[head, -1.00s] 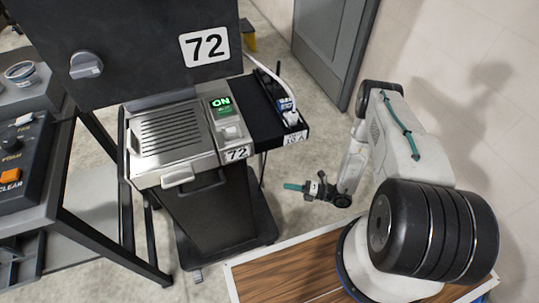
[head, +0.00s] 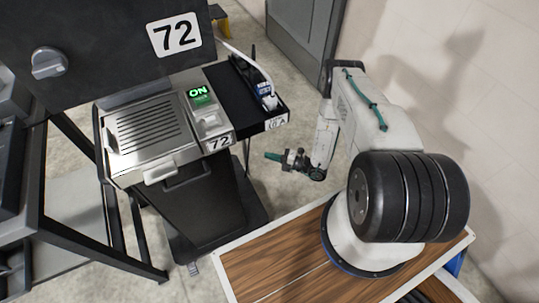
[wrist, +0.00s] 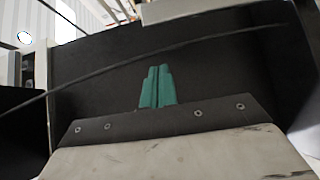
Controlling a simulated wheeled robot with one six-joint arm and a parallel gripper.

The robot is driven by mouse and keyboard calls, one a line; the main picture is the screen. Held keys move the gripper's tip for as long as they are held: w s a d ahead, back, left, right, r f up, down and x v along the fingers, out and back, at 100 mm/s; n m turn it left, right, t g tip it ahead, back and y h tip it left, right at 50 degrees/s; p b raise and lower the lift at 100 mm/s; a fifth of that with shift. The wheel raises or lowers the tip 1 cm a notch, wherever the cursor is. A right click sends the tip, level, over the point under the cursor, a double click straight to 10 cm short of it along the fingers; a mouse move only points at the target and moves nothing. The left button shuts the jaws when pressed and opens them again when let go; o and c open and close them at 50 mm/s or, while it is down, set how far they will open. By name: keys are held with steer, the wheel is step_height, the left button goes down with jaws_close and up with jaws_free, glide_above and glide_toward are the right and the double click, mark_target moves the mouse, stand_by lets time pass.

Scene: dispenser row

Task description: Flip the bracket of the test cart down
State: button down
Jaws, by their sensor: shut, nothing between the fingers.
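The test cart is a dark grey unit marked 72 (head: 174,35), with a steel ribbed top (head: 147,128) and a lit green ON display. On its right side a flat black shelf-like bracket (head: 226,86) sticks out roughly level, with a small blue-and-white device (head: 265,92) on it. My gripper (head: 272,156) is right of the cart, below the bracket's front end in the picture and apart from it. In the wrist view its teal fingers (wrist: 157,87) are shut together and empty, in front of a dark surface. I cannot tell which part that surface is.
A thin dark cable (wrist: 190,42) crosses the wrist view beyond the fingers. A grey door (head: 300,45) and pale wall stand behind on the right. A dark-framed table (head: 40,190) stands left of the cart. Pale floor is open between my gripper and the cart.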

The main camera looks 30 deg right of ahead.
steer(key=w+a, duration=0.5)
steer(key=w, duration=0.4)
